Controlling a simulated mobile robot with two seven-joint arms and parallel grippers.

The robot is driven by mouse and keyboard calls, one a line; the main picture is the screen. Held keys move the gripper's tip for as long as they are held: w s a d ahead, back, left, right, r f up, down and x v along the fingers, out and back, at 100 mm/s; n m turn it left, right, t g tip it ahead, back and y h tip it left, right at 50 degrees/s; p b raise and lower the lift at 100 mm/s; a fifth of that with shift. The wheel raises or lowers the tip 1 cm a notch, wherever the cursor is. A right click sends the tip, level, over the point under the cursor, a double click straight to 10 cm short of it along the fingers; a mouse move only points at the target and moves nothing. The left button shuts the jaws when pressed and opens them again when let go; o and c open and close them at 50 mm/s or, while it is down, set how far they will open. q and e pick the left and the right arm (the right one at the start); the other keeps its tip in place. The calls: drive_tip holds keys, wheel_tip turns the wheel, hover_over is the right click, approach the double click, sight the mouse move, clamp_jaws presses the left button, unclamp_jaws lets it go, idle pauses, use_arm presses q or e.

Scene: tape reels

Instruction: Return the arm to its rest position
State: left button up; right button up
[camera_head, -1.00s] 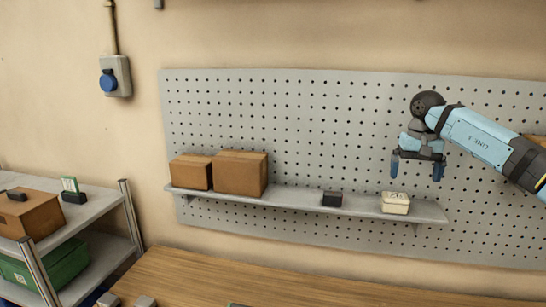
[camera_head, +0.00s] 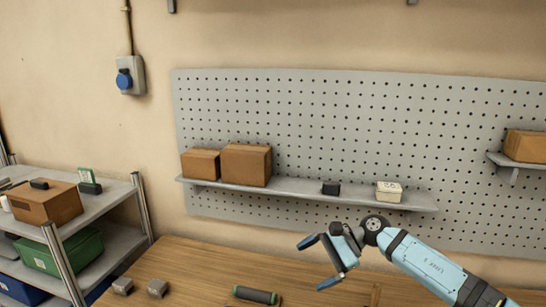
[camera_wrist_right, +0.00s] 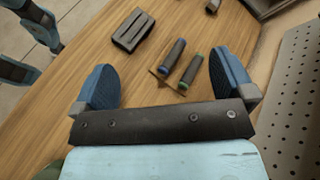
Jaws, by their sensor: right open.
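My right arm comes in from the lower right in the head view. Its right gripper (camera_head: 317,262) is open, with its blue fingers spread and nothing between them, above the wooden table and below the wall shelf. The open fingers also show in the right wrist view (camera_wrist_right: 163,72), apart from the things on the table beyond them. My left gripper is not seen in the head view. Light blue parts at the upper left of the right wrist view look like my other arm, but no fingers can be made out there.
The wall shelf (camera_head: 300,190) holds two cardboard boxes (camera_head: 246,165), a black block (camera_head: 331,188) and a white container (camera_head: 389,191). Dark cylinders (camera_wrist_right: 191,71) and a dark block (camera_wrist_right: 133,30) lie on the table (camera_head: 205,262). A rack (camera_head: 110,195) stands left. A pegboard (camera_head: 330,120) backs the shelf.

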drive_tip(key=s+a+f+m+t+y, duration=0.3)
drive_tip(key=s+a+m+y, duration=0.35)
drive_tip(key=m, duration=0.45)
drive_tip(key=s+d+f+n+t+h, duration=0.4)
drive_tip(key=s+f+n, duration=0.2)
drive_tip(key=n, duration=0.3)
drive_tip(key=s+d+f+n+t+h, duration=0.4)
drive_tip(key=f+n, duration=0.4)
drive_tip(key=n, duration=0.2)
drive_tip(key=s+d+f+n+t+h, duration=0.4)
drive_tip(key=s+d+f+n+h, duration=0.2)
drive_tip(key=s+n, duration=0.3)
drive_tip(key=shift+d+f+n+h, duration=0.1)
drive_tip(key=shift+f+n+h, duration=0.2)
drive_tip(key=shift+f, duration=0.6)
drive_tip(key=s+d+f+m+g+h, duration=0.1)
drive_tip(key=s+d+f+m+g, duration=0.1)
drive_tip(key=s+f+m, duration=0.2)
drive_tip(key=s+m, duration=0.1)
drive_tip(key=s, duration=0.2)
drive_tip(key=shift+s+d+g, duration=0.3)
drive_tip(key=shift+s+d, duration=0.05)
drive_tip(key=shift+s, duration=0.05)
